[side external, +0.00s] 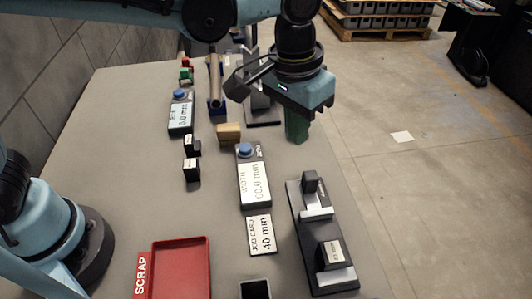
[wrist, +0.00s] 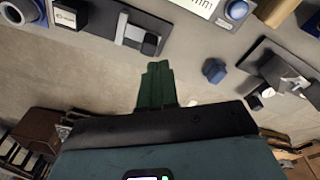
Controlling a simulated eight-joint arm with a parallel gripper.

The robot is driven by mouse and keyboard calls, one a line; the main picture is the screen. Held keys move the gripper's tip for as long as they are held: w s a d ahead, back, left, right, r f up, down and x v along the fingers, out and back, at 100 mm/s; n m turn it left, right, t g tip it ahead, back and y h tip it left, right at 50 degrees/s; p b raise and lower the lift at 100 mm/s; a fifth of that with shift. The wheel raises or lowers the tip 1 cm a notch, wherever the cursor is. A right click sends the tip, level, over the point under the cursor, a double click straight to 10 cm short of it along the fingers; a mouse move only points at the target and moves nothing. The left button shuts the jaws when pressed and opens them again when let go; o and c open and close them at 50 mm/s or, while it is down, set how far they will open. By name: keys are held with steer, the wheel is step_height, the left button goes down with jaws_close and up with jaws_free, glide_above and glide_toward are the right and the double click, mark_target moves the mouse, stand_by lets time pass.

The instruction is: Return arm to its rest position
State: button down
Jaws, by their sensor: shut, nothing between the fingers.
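My gripper (side external: 297,138) hangs from my arm at the right edge of the table, above the tabletop and pointing down. Its green fingers are together and empty; in the wrist view the closed fingers (wrist: 156,84) show in the middle, with nothing between them. The gripper is beyond the black fixture rail (side external: 322,238) and to the right of the "WIDTH 60.0 mm" display (side external: 253,182). My arm crosses the top of the side view, and part of it is cut off by the frame.
A red SCRAP tray (side external: 180,270) and a "JOB CARD 40 mm" (side external: 261,231) lie near the front. A second display (side external: 181,112), small black blocks (side external: 191,170), a wooden block (side external: 229,133) and a brown tube (side external: 215,80) stand further back. The table's left-middle is clear.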

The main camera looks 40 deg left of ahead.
steer(key=s+a+n+t, duration=0.1)
steer(key=s+a+t, duration=0.2)
steer(key=a, duration=0.9)
steer(key=s+a+f+n+t, duration=0.1)
steer(key=s+a+t, duration=0.2)
steer(key=a, duration=0.9)
steer(key=shift+s+a+y, duration=0.2)
steer(key=shift+y, duration=0.1)
